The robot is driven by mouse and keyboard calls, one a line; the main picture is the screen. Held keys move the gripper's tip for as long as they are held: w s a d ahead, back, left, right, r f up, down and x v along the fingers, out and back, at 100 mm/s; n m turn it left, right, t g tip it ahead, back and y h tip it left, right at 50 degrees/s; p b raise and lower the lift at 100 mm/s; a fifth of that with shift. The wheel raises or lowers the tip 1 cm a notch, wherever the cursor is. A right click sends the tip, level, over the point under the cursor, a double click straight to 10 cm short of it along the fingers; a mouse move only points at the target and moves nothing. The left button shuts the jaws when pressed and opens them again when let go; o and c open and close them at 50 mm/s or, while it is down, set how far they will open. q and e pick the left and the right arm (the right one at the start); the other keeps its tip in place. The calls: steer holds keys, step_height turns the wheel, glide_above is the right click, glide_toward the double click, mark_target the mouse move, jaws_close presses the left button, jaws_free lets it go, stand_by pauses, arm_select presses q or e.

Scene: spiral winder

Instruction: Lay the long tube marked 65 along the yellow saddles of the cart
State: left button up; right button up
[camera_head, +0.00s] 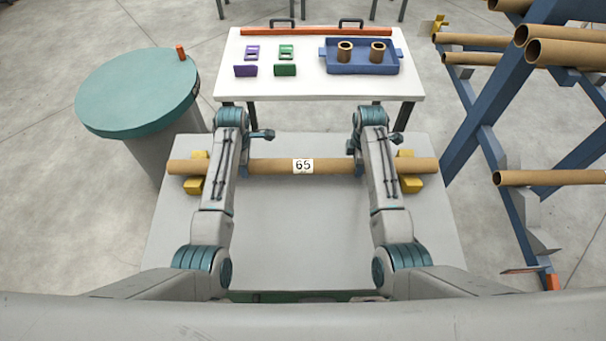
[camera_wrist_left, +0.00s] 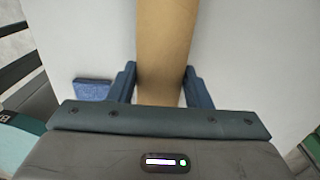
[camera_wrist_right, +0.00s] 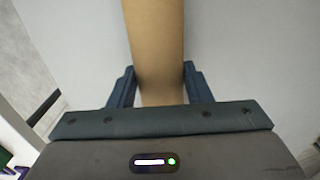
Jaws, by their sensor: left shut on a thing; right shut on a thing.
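The long brown tube (camera_head: 275,166) carries a white label marked 65 and lies crosswise over the grey cart top (camera_head: 300,230). Its left part crosses the left yellow saddle (camera_head: 194,186) and its right part the right yellow saddle (camera_head: 411,184). Both saddles show in front of and behind it; whether it rests fully in them I cannot tell. My left gripper (camera_wrist_left: 161,85) is shut on the tube (camera_wrist_left: 165,40), inward of the left saddle. My right gripper (camera_wrist_right: 160,88) is shut on it (camera_wrist_right: 155,40), inward of the right saddle. My forearms hide parts of the tube and saddles.
A white table (camera_head: 300,87) beyond the cart holds a blue tray (camera_head: 362,69) with two short tubes, purple and green parts, and a long orange bar (camera_head: 310,31). A teal-topped drum (camera_head: 135,90) stands left. A blue rack (camera_head: 508,110) with several tubes stands right.

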arm_select(q)
steer(key=shift+f, duration=0.4)
arm_select(e)
steer(key=shift+f, duration=0.4)
arm_select(q)
steer(key=o, duration=0.7)
steer(key=shift+f+b, duration=0.1)
steer(key=shift+b, duration=0.25)
arm_select(e)
steer(key=o, duration=0.7)
steer(key=shift+f, duration=0.1)
arm_select(q)
steer(key=o, duration=0.5)
steer(key=shift+s, duration=0.1)
steer(key=shift+c, duration=0.2)
arm_select(e)
steer(key=o, duration=0.5)
steer(key=shift+s, duration=0.1)
steer(key=shift+c, duration=0.2)
arm_select(q)
steer(key=shift+r, duration=0.2)
arm_select(e)
steer(key=shift+r, duration=0.4)
arm_select(q)
step_height(320, 180, up, 12)
steer(key=shift+s, duration=0.15)
arm_select(e)
step_height(320, 180, up, 12)
steer(key=shift+s+f, duration=0.15)
steer(key=shift+f, duration=0.1)
